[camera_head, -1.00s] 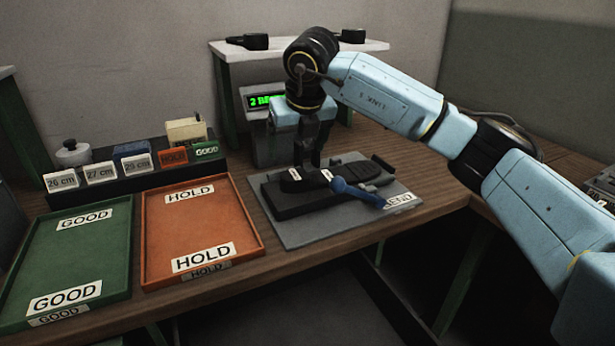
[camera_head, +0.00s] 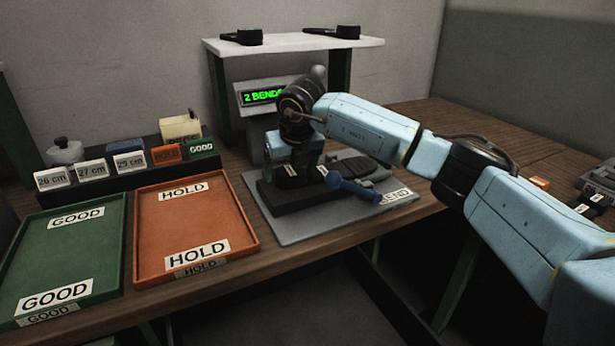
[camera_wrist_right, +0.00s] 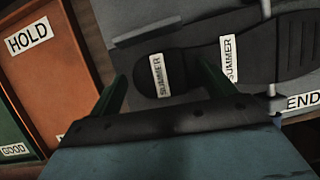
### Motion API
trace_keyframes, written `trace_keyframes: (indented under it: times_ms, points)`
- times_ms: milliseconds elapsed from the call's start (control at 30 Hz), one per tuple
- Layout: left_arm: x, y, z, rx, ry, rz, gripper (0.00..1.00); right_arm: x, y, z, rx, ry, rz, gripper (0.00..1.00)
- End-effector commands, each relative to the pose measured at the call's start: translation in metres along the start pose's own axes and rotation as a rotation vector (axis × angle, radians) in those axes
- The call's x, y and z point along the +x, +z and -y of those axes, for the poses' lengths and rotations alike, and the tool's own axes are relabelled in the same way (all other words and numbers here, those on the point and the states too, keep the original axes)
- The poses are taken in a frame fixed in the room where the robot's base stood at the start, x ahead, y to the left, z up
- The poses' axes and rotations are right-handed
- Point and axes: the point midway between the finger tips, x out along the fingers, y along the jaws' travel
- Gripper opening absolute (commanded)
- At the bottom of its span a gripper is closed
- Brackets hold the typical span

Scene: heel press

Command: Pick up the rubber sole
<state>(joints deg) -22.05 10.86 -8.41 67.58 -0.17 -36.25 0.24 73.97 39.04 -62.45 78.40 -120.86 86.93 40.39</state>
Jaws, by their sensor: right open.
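The black rubber sole (camera_head: 356,167) lies on the black bending fixture (camera_head: 290,203), on a grey mat (camera_head: 300,232) marked BEND. In the right wrist view the sole (camera_wrist_right: 262,55) carries two white SUMMER labels, one at the heel and one at the middle. My right gripper (camera_head: 295,172) is low over the heel end. In the right wrist view its open fingers (camera_wrist_right: 168,82) stand on either side of the heel, with nothing gripped. I cannot tell whether they touch it. The gripper hides part of the heel in the head view. My left gripper is not in view.
A blue lever (camera_head: 352,187) crosses the fixture's front. A display (camera_head: 262,96) reading "2 BENDS" stands behind. The orange HOLD tray (camera_head: 195,218) and green GOOD tray (camera_head: 62,250) are empty at left. A white shelf (camera_head: 290,43) stands behind.

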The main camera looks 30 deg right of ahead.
Motion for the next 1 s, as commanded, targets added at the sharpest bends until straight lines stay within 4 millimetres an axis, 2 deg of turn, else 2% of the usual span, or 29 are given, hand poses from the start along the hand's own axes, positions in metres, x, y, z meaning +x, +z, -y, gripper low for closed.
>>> trace_keyframes:
  times_ms: [67,467,767,1000]
  points:
    - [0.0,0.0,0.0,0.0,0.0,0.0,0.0,0.0,0.0,0.0,0.0,0.0,0.0,0.79]
    - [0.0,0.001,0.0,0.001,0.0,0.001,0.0,-0.001,0.0,0.0,0.001,0.0,0.0,0.28]
    - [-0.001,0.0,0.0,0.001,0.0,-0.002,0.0,-0.007,0.004,0.0,0.001,0.001,0.003,0.28]
    - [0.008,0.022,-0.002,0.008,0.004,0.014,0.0,-0.05,0.021,0.0,0.002,0.002,0.005,0.28]
